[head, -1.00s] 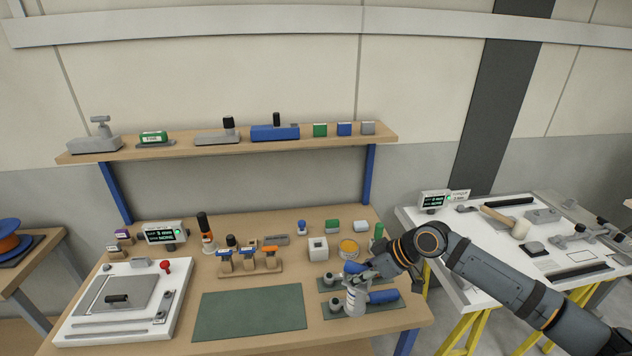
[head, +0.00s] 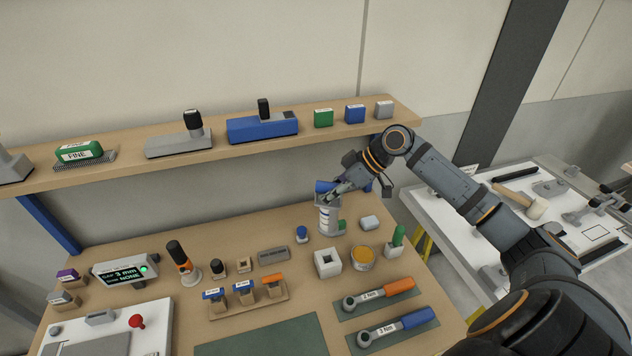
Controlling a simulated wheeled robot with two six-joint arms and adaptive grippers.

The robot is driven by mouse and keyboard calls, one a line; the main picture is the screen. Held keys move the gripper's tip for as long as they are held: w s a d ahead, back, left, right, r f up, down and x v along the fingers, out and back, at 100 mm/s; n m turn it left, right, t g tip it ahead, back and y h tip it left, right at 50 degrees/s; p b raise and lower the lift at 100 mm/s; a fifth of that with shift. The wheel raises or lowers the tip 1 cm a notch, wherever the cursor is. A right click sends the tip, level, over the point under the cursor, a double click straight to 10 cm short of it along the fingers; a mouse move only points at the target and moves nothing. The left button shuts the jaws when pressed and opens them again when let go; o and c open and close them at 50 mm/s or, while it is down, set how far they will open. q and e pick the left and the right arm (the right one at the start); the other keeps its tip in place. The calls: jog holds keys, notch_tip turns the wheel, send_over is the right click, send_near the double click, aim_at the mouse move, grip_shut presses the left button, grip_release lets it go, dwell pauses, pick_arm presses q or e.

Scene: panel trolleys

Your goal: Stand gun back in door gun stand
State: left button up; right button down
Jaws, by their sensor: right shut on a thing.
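My right gripper (head: 338,193) is shut on the gun (head: 327,220), which has a blue upper part and a pale grey-white cylindrical body with a label. The gun hangs roughly upright, above the back right of the wooden bench. A white square block with a square hole in its top (head: 328,262) stands on the bench just below the gun in the picture; it looks like a stand, but I cannot read a door label on it. The hole looks empty. The gun is apart from the block. My left gripper is not in view.
An orange-topped tin (head: 362,258), a green-handled tool in a holder (head: 396,240) and a small blue-topped piece (head: 302,234) stand near the block. Two torque wrenches (head: 385,294) lie in front. The shelf (head: 240,150) runs behind. The green mat (head: 265,340) is clear.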

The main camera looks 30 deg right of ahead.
aim_at(336, 211)
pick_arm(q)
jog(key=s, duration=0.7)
pick_arm(e)
jog(key=shift+s+r+p, duration=0.15)
jog(key=shift+s+r, duration=0.15)
jog(key=shift+s, duration=0.2)
jog(key=shift+s+r+p, duration=0.15)
jog(key=shift+s+r, duration=0.15)
jog(key=shift+s, duration=0.2)
jog(key=shift+w+p, duration=0.3)
jog(key=shift+p, duration=0.05)
notch_tip(336, 211, down, 3)
jog(key=shift+f+b, duration=0.2)
jog(key=shift+b, duration=0.6)
notch_tip(336, 211, down, 3)
jog(key=shift+f+b, duration=0.1)
jog(key=shift+b, duration=0.55)
jog(key=shift+f, duration=0.4)
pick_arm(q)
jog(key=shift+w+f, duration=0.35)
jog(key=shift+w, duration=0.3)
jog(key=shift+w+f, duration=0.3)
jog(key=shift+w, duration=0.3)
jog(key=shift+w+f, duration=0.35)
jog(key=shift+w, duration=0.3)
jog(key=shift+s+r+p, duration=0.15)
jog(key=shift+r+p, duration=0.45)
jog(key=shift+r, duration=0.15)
